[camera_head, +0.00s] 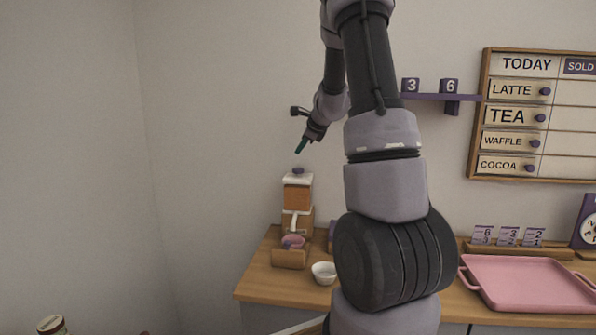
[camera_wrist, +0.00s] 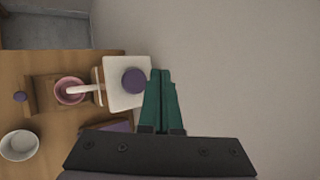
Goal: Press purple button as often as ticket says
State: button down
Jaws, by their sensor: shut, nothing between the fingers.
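A purple button (camera_head: 298,170) sits on the white top of an orange-and-wood dispenser (camera_head: 298,197) at the left end of the counter. The round button also shows in the wrist view (camera_wrist: 134,81). My gripper (camera_head: 300,149) is shut and empty, its green fingers pointing down above the button with a gap. In the wrist view the fingertips (camera_wrist: 160,72) appear just right of the button. Several purple-and-white numbered cards (camera_head: 507,236) stand in a wooden rack at the right; I cannot tell whether one is the ticket.
A pink cup (camera_head: 293,241) is under the dispenser's spout, and a white bowl (camera_head: 324,272) stands beside it. A pink tray (camera_head: 465,272) lies at the right. My arm hides the counter's middle.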

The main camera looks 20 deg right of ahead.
aim_at(298, 169)
jog(key=shift+f, duration=1.9)
jog(key=shift+f, duration=0.1)
dwell(0.5)
jog(key=shift+f, duration=0.35)
jog(key=shift+f, duration=0.8)
dwell(0.9)
jog(key=shift+r, duration=1.25)
jog(key=shift+r, duration=0.1)
jog(key=shift+r, duration=2.4)
